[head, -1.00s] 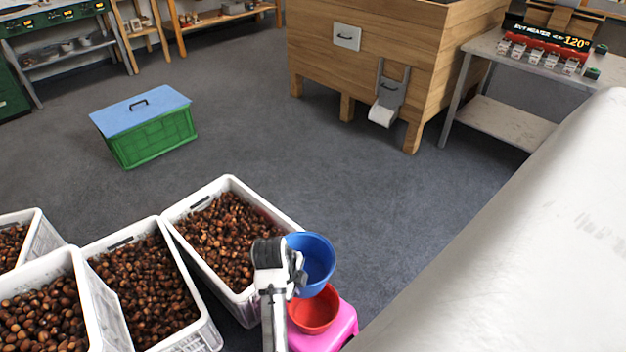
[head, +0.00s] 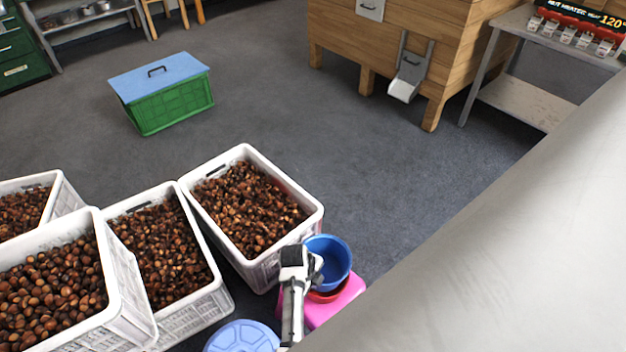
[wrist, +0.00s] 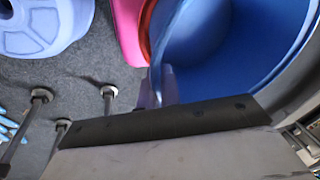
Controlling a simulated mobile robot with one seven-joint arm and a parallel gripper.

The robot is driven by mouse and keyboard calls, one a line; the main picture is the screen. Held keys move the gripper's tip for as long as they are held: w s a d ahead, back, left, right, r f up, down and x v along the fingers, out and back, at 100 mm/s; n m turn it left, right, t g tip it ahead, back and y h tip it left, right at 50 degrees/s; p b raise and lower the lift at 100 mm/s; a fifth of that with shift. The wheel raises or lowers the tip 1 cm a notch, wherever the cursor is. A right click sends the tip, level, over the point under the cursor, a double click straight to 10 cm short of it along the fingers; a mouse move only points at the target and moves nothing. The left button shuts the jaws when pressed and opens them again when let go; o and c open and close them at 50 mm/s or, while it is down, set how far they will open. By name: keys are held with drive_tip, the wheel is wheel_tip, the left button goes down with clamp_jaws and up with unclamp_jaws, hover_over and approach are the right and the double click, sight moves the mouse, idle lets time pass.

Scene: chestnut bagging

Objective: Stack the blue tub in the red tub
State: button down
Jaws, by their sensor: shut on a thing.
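The blue tub (head: 333,262) is a round open bowl at the lower middle of the head view. My gripper (head: 314,268) is shut on its left rim. In the wrist view the blue tub (wrist: 235,45) fills the upper right, with its rim at the gripper (wrist: 160,90). The red tub (head: 327,296) sits on the pink stool (head: 343,304), mostly hidden beneath the blue tub. A strip of the red tub (wrist: 147,30) also shows in the wrist view. The blue tub overlaps the red one from above; I cannot tell whether they touch.
White crates full of chestnuts (head: 262,272) stand just left of the stool. A light blue stool (head: 242,338) is at the bottom edge. A green box with a blue lid (head: 175,108) stands farther back. The grey floor beyond the stool is clear.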

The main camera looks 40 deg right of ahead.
wheel_tip(320, 180, down, 4)
drive_tip(key=shift+r, duration=0.25)
drive_tip(key=c, duration=1.6)
unclamp_jaws()
drive_tip(key=v, duration=1.2)
drive_tip(key=shift+w+r, duration=0.1)
